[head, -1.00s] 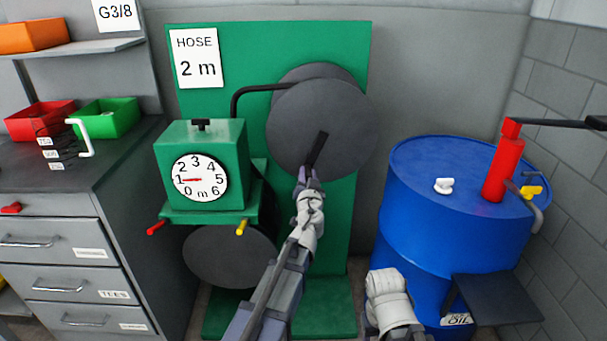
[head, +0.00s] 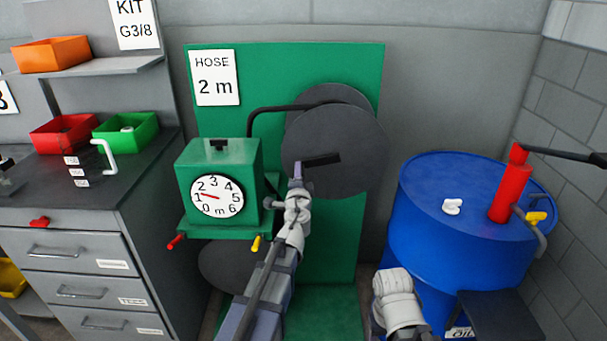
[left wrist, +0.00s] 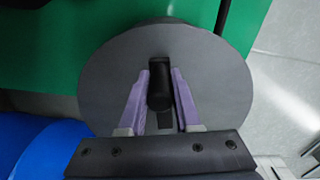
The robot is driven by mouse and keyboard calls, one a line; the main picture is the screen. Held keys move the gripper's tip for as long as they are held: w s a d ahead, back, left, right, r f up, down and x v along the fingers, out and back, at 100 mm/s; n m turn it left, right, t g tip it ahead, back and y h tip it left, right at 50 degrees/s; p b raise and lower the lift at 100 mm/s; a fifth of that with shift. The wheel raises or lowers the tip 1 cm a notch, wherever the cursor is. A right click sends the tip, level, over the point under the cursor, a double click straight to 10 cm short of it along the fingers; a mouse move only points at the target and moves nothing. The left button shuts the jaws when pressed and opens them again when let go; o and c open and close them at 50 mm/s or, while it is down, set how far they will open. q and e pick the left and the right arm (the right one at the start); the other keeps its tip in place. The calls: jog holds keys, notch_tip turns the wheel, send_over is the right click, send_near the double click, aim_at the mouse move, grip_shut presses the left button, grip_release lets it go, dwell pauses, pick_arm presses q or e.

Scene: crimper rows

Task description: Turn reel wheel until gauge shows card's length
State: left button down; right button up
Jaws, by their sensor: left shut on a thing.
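The hose card (head: 216,78) on the green board reads 2 m. The round gauge (head: 217,196) on the green box has a 0 to 6 m scale; its red needle points left, a little above the 1 and short of the 2. The reel wheel (head: 350,120) is a dark grey disc to the right, with a black crank arm (head: 325,159) across its face. My left gripper (head: 297,172) is at the wheel's left part, shut on the black handle (left wrist: 159,84), which sits between its purple fingers in the left wrist view. My right gripper's fingers are out of sight.
A blue oil drum (head: 430,235) with a red pump (head: 511,190) stands to the right. A grey drawer cabinet (head: 75,262) with red and green bins (head: 125,131) is at the left. Red and yellow levers (head: 256,244) stick out below the gauge box.

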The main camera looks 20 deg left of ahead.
aim_at(301, 146)
pick_arm(q)
notch_tip(301, 146, up, 3)
jog(key=m+p, duration=0.2)
jog(key=shift+a+r+m, duration=0.1)
jog(key=shift+a+m, duration=0.05)
jog(key=shift+m, duration=0.15)
jog(key=shift+r+m+p, duration=0.85)
jog(key=shift+m+p, duration=0.15)
jog(key=shift+p, duration=0.1)
jog(key=shift+w+d+r+p, duration=0.1)
jog(key=shift+d+r+p, duration=0.2)
jog(key=shift+r+p, duration=0.35)
jog(key=shift+d, duration=0.1)
jog(key=c, duration=0.6)
grip_release()
jog(key=v, duration=0.7)
jog(key=shift+s, duration=0.4)
